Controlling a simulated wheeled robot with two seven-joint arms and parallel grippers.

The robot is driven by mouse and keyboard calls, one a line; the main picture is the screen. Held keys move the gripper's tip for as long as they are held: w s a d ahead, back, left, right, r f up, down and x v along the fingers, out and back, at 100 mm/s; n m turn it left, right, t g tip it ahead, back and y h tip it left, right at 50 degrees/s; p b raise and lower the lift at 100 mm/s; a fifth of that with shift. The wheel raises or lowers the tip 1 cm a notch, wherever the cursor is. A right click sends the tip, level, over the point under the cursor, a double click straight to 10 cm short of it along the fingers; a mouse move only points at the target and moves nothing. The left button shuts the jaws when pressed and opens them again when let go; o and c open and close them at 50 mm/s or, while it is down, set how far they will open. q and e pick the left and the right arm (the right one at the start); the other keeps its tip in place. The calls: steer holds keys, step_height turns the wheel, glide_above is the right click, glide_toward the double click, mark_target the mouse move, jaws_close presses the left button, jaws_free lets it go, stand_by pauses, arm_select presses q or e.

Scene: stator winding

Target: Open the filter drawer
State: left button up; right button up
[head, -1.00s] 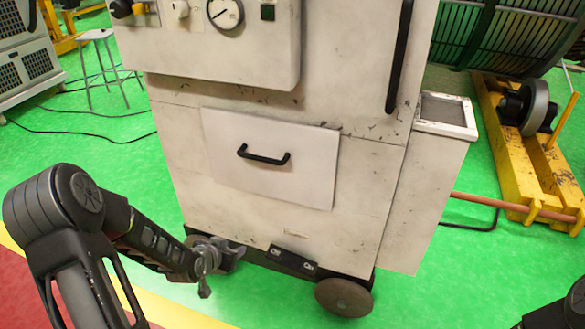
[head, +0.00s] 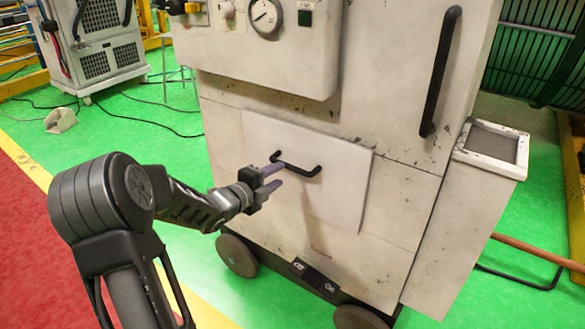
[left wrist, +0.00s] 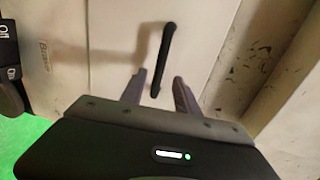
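The filter drawer (head: 335,190) is a pale panel low on the front of the worn white cabinet, and it looks closed. Its black bar handle (head: 297,165) runs across the panel's upper part. My left gripper (head: 279,178) is in front of the drawer, by the handle's left part. In the left wrist view the left gripper's fingers (left wrist: 157,90) are apart, and the black handle (left wrist: 163,58) shows between and beyond them. I cannot tell whether they touch it. My right gripper is not in view.
The cabinet (head: 385,125) stands on wheels, with a gauge panel (head: 260,45) overhanging above the drawer. A taller black handle (head: 440,70) is at upper right. A side box (head: 475,190) is on the right.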

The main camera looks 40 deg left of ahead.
mark_target(289, 168)
arm_select(q)
steer(key=shift+w, duration=0.15)
steer(key=x, duration=0.7)
steer(key=shift+w, duration=0.3)
jaws_close()
steer(key=shift+f, duration=0.1)
stand_by(1.0)
